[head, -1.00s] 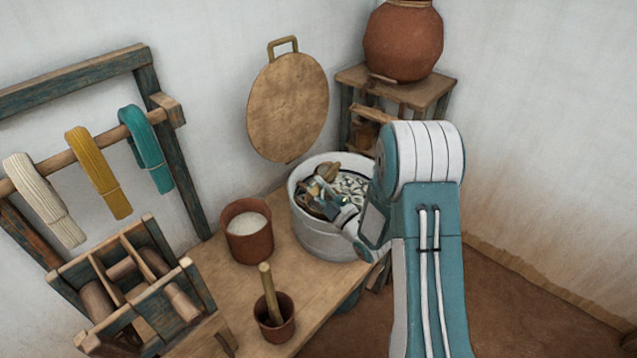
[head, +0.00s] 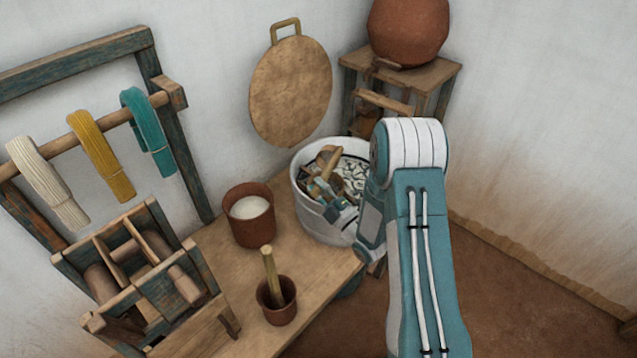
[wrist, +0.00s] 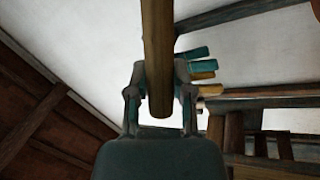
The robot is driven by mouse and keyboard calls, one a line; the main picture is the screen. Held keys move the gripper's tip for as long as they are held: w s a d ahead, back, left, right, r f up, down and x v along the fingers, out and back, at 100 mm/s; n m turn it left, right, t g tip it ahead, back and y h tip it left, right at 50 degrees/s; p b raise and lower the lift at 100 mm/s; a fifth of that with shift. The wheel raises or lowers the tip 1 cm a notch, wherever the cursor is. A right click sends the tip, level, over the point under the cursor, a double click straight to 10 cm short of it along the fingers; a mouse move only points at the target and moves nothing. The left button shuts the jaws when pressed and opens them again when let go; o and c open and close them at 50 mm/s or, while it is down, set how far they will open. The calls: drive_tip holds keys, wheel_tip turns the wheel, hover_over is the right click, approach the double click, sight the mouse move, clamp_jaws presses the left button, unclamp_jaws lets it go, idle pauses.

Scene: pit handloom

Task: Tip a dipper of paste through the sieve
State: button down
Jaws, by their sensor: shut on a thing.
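My gripper (head: 322,186) is shut on a wooden dipper (head: 328,157), over the mouth of the white tub (head: 316,221). In the wrist view, the dipper's round wooden handle (wrist: 158,45) runs between the fingers of my gripper (wrist: 158,82). The dipper's bowl and any paste in it cannot be made out. A dark-and-light patterned surface shows inside the tub; I cannot tell whether it is the sieve. A reddish clay pot (head: 250,228) with a white filling, likely the paste (head: 249,207), stands left of the tub.
A small mortar with a pestle (head: 274,278) stands at the front of the wooden bench (head: 222,262). A wooden frame (head: 150,290) stands at left below hanging yarn hanks (head: 100,155). A round board (head: 291,92) is on the wall. A stool (head: 420,75) bears a big pot (head: 408,32).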

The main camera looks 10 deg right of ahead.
drive_tip(key=shift+s+a+f+n+y, duration=0.2)
drive_tip(key=shift+s+f+n+y, duration=0.2)
drive_tip(key=shift+f+n, duration=0.25)
drive_tip(key=shift+s+a+f+n+y, duration=0.3)
drive_tip(key=shift+f+n, duration=0.2)
drive_tip(key=shift+f, duration=0.4)
drive_tip(key=shift+s+a+f+n+y, duration=0.15)
drive_tip(key=shift+s+f+n+y, duration=0.35)
drive_tip(key=shift+f, duration=0.25)
